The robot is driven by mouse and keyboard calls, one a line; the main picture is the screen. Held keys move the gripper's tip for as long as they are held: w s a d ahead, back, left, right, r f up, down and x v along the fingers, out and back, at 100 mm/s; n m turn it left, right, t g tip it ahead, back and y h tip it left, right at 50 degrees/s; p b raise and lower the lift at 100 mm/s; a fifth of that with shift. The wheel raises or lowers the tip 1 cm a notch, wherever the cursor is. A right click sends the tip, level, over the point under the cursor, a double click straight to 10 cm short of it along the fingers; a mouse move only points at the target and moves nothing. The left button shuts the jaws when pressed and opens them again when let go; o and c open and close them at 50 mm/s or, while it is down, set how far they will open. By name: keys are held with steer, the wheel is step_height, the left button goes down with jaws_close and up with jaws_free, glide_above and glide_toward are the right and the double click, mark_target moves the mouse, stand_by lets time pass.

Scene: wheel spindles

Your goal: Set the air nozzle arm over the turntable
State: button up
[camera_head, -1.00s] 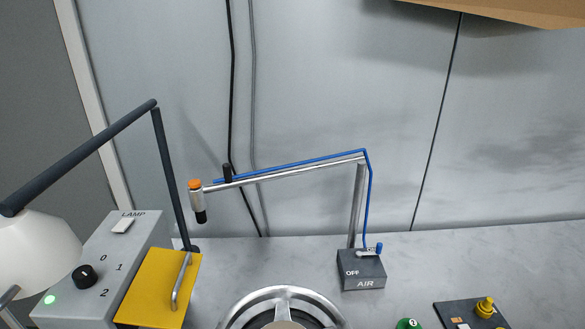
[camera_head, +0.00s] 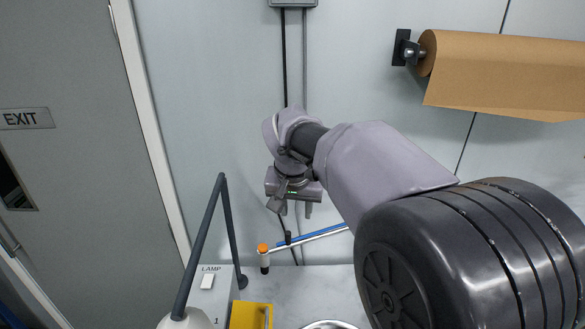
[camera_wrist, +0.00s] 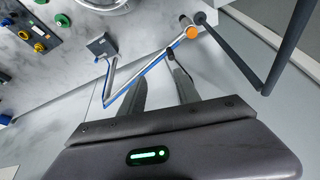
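The air nozzle arm (camera_head: 318,236) is a silver tube with a blue hose, an orange-capped nozzle (camera_head: 263,250) at its left end and a small black knob (camera_head: 288,238). My arm hides its right part. The whole arm (camera_wrist: 140,73) shows in the wrist view, running from the AIR box (camera_wrist: 101,46) to the orange cap (camera_wrist: 191,32). The turntable (camera_head: 328,325) shows only as a rim at the bottom edge, and partly at the top of the wrist view (camera_wrist: 105,8). My gripper (camera_head: 294,209) points down above the tube near the knob, open and empty; its fingers (camera_wrist: 160,82) stand apart.
The dark lamp arm (camera_head: 203,235) rises left of the nozzle, over the lamp box (camera_head: 213,290) and a yellow block (camera_head: 250,315). A brown paper roll (camera_head: 430,55) hangs on the wall at the upper right. Coloured buttons (camera_wrist: 38,47) sit on the bench beyond the AIR box.

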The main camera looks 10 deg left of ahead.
mark_target(288, 233)
steer(key=a, duration=0.5)
steer(key=x, duration=0.5)
steer(key=d+x, duration=0.1)
steer(key=x, duration=0.5)
steer(key=d+x, duration=0.1)
steer(key=x, duration=0.4)
steer(key=shift+w+d+f+p, duration=0.15)
steer(key=shift+w+f+p, duration=0.05)
steer(key=shift+w+p, duration=0.25)
steer(key=shift+w+f, duration=0.2)
steer(key=shift+f, duration=0.3)
jaws_close()
steer(key=shift+r, duration=0.1)
